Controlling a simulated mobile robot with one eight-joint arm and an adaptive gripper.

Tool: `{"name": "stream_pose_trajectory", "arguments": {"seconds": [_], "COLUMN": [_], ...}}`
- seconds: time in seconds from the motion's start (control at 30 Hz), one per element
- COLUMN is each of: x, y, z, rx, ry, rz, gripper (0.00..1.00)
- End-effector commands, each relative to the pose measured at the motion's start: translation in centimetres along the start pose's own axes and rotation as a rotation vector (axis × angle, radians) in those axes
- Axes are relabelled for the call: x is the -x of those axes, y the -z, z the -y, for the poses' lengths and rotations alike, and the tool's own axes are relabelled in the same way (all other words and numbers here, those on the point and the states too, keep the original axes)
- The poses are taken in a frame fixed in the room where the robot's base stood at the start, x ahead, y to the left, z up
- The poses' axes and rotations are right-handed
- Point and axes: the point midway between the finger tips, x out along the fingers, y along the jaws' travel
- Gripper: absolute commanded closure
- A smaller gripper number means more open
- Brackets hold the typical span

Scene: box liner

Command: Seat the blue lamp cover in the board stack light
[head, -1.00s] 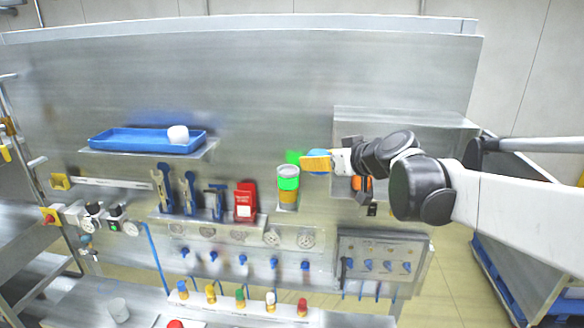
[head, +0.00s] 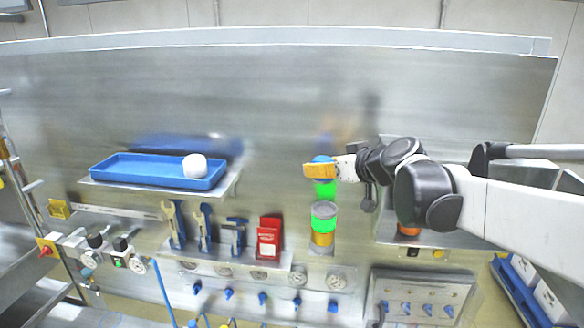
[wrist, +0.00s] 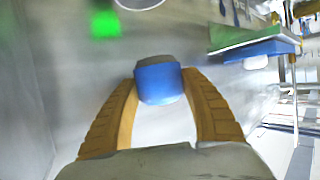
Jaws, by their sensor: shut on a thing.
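The stack light (head: 323,228) stands upright against the board, with a grey top, a green section and a yellow-orange section below. The blue lamp cover (head: 321,158) is held in my gripper (head: 320,171), above the stack light with a gap between them.
A blue tray (head: 140,170) with a white round object (head: 195,166) sits on a shelf at left. Wrenches and a red box (head: 269,238) stand on a lower ledge. Blue valves (head: 263,299) lie below. A metal box stands at right behind my arm.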

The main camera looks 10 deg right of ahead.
Motion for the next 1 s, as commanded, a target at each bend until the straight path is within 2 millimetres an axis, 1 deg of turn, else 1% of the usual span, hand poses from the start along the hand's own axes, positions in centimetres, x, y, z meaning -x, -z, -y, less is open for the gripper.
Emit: {"name": "stream_pose_trajectory", "arguments": {"seconds": [0.27, 0.7, 0.83, 1.0], "x": [-0.6, -2.4, -2.6, -2.6], "y": [-1.6, -5.8, -6.4, -6.4], "z": [0.0, 0.0, 0.0, 0.0], "rx": [0.0, 0.0, 0.0, 0.0], "ry": [0.0, 0.0, 0.0, 0.0], "rz": [0.0, 0.0, 0.0, 0.0], "gripper": [0.78, 0.78, 0.78, 0.78]}}
